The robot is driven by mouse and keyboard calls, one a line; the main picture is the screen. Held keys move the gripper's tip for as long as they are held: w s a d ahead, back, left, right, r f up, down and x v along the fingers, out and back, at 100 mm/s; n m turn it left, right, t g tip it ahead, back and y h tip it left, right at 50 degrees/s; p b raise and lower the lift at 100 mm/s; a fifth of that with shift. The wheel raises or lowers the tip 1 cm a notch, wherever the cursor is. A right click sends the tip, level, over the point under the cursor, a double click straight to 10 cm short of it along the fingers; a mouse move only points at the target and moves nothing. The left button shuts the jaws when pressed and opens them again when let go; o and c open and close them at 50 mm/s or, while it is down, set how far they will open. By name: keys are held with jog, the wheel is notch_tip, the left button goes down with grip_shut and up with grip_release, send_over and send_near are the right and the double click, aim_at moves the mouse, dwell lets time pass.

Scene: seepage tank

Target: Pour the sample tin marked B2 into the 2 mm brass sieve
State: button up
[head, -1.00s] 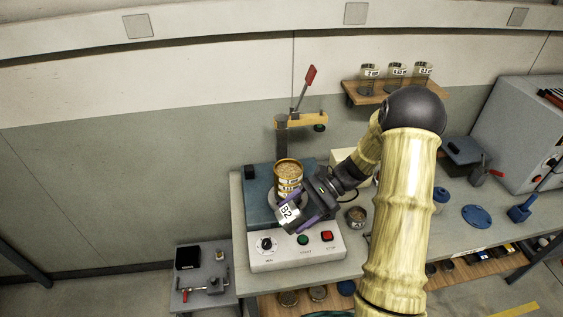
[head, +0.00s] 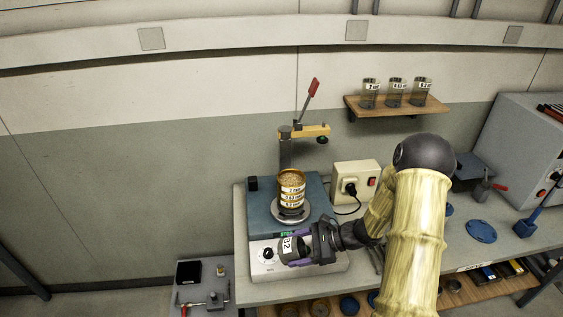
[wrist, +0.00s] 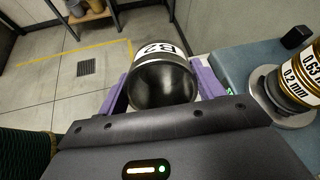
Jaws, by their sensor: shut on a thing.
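My gripper (head: 302,249) is shut on the sample tin marked B2 (head: 287,244), a dark tin with a white label. It holds the tin in front of the sieve stack, apart from it, over the control box. The stack also shows in the wrist view (wrist: 300,75).
The stack stands on a round plate (head: 291,214) on the blue shaker (head: 259,213), below a clamp arm with a red handle (head: 313,87). A socket box (head: 356,178) stands behind to the right. A shelf (head: 400,106) holds three jars.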

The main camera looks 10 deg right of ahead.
notch_tip(320, 180, down, 12)
jog(key=s+d+m+t+h+b, duration=0.1)
jog(key=d+m+t+h+b, duration=0.1)
jog(key=d+m+t+b, duration=0.1)
jog(key=shift+s+r+m+t, duration=0.15)
jog(key=shift+r+m+t, duration=0.1)
jog(key=shift+m+t, duration=0.5)
